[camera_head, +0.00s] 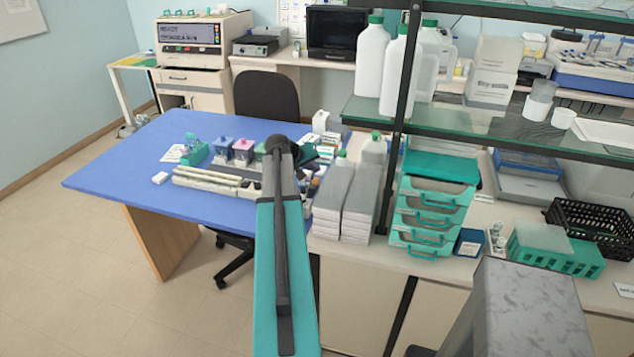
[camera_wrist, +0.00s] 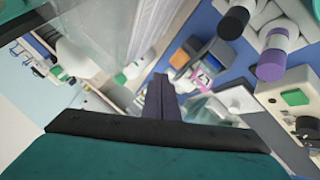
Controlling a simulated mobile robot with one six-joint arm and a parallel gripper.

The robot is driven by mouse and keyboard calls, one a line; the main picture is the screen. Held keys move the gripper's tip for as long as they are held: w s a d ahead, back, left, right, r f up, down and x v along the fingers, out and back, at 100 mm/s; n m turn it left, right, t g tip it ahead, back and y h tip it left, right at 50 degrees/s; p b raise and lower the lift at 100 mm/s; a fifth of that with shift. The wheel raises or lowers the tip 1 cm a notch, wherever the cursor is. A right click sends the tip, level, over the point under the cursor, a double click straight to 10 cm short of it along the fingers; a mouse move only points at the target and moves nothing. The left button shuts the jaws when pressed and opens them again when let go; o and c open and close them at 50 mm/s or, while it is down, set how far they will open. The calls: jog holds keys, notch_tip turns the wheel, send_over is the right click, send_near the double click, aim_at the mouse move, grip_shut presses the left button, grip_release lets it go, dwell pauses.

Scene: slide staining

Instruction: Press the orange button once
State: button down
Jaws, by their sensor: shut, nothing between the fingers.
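No button in view is clearly orange. In the wrist view an orange patch (camera_wrist: 179,59) shows on a small dark box beyond my fingers; I cannot tell whether it is a button. A beige device (camera_wrist: 290,115) at the right of that view has a green square button (camera_wrist: 295,97) and a dark knob. In the head view a beige machine (camera_head: 205,40) at the back left has a lit display and a row of small coloured buttons, too small to tell apart. My gripper (camera_wrist: 161,80) is shut and empty, apart from these things; my arm hides it in the head view.
A blue table (camera_head: 120,180) holds staining jars and a long pale rack (camera_head: 215,182). A black chair (camera_head: 266,95) stands behind it. A glass shelf (camera_head: 470,125) with white bottles (camera_head: 371,58) and teal drawers (camera_head: 432,210) are to the right. The table's left part is clear.

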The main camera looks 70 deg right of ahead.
aim_at(318, 178)
jog(key=shift+f+b, duration=0.35)
jog(key=shift+f, duration=0.5)
jog(key=shift+f, duration=0.15)
dwell(1.4)
jog(key=shift+f+b, duration=0.3)
jog(key=shift+b, duration=0.15)
jog(key=shift+f+b, duration=0.55)
jog(key=shift+f, duration=0.25)
dwell(1.8)
jog(key=shift+r, duration=0.1)
jog(key=shift+r+p, duration=0.5)
jog(key=shift+r, duration=0.65)
jog(key=shift+r, duration=0.1)
jog(key=shift+r+p, duration=1)
jog(key=shift+r, duration=1.4)
